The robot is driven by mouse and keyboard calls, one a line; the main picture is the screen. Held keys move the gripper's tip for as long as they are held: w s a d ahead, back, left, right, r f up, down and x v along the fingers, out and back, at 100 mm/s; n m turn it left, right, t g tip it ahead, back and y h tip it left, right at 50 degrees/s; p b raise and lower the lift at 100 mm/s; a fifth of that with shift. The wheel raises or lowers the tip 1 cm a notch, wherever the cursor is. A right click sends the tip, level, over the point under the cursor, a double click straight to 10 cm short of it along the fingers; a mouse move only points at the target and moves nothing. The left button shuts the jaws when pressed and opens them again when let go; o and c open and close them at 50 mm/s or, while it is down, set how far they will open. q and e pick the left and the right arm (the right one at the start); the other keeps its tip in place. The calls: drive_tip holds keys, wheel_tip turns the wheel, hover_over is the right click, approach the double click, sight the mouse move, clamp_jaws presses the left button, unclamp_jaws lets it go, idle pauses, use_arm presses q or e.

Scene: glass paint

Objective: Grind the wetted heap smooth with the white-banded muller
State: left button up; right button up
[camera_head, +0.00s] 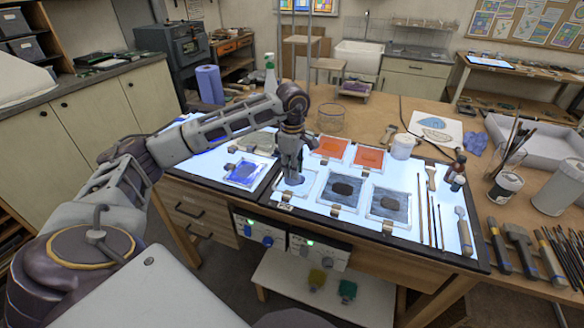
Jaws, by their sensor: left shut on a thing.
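My left gripper (291,160) reaches down over the lit table top. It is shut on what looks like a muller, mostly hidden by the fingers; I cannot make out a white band. The held thing is low over a pale framed glass plate (307,187), at its left part. I cannot tell whether it touches the glass. No wetted heap shows clearly there; the gripper hides part of the plate. Two framed plates to the right carry dark grey patches, one nearer the gripper (343,189) and one farther right (389,204). My right gripper is not in view.
Two orange plates (331,147) lie behind. A blue plate (244,173) lies to the left. A white pot (403,146), a dark red-topped tool (457,168), brushes and a brush jar (505,186) stand right. A glass beaker (331,119) and spray bottle (270,76) stand behind.

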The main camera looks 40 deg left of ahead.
sight(302, 181)
use_arm(q)
drive_tip(key=shift+s+d+f, duration=0.1)
drive_tip(key=shift+d+f, duration=0.1)
drive_tip(key=shift+d, duration=0.8)
drive_tip(key=shift+w, duration=0.25)
drive_tip(key=shift+w+d+r, duration=0.15)
drive_tip(key=shift+w+d, duration=0.15)
drive_tip(key=shift+w, duration=0.4)
drive_tip(key=shift+r+p, duration=0.2)
drive_tip(key=shift+p, duration=0.1)
wheel_tip(302, 181, up, 5)
drive_tip(key=p, duration=0.2)
drive_tip(key=shift+f+p, duration=0.1)
drive_tip(key=shift+p, duration=0.25)
drive_tip(key=shift+f, duration=0.2)
